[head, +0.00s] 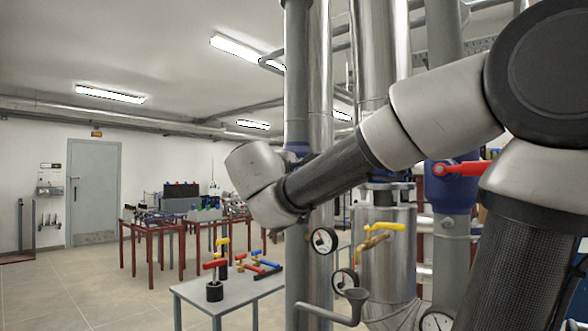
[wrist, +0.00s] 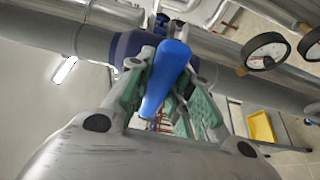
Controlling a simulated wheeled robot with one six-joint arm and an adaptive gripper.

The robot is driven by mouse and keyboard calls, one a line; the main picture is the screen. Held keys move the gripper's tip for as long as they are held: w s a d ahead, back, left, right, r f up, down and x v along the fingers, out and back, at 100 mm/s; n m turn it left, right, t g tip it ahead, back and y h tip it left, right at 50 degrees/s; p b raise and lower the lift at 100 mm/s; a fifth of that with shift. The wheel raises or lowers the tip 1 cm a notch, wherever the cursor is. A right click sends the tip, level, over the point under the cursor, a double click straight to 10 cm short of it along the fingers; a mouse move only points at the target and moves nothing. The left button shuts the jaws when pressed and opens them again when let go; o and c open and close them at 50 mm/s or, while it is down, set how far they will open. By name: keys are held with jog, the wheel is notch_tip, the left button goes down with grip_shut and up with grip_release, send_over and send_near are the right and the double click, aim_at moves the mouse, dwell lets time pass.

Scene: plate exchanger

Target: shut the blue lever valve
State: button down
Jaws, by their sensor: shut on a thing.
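The blue lever (wrist: 167,77) fills the middle of the wrist view, running up and down the picture between my fingers. My gripper (wrist: 165,64) is closed around it, with one green-padded finger on each side. The lever's near end reaches back toward my palm. Behind it is the dark blue valve body (wrist: 126,47) on a grey pipe, and the lever appears to lie across that pipe. In the head view the blue valve body (head: 298,149) shows on the upright pipe beside my wrist. My fingers and the lever are hidden there.
Round gauges (head: 323,240) and a yellow lever (head: 384,227) are close to the right of the pipe. A red lever (head: 462,169) is farther right. A grey table (head: 231,291) with loose valves stands low at left. Open floor (head: 95,280) lies beyond.

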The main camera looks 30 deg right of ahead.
jog(key=shift+f, duration=0.25)
jog(key=c, duration=1.3)
grip_release()
jog(key=shift+o, duration=0.2)
jog(key=shift+r, duration=0.1)
jog(key=shift+s+a, duration=0.15)
jog(key=v, duration=1.1)
jog(key=shift+s+a, duration=0.15)
jog(key=shift+s, duration=0.15)
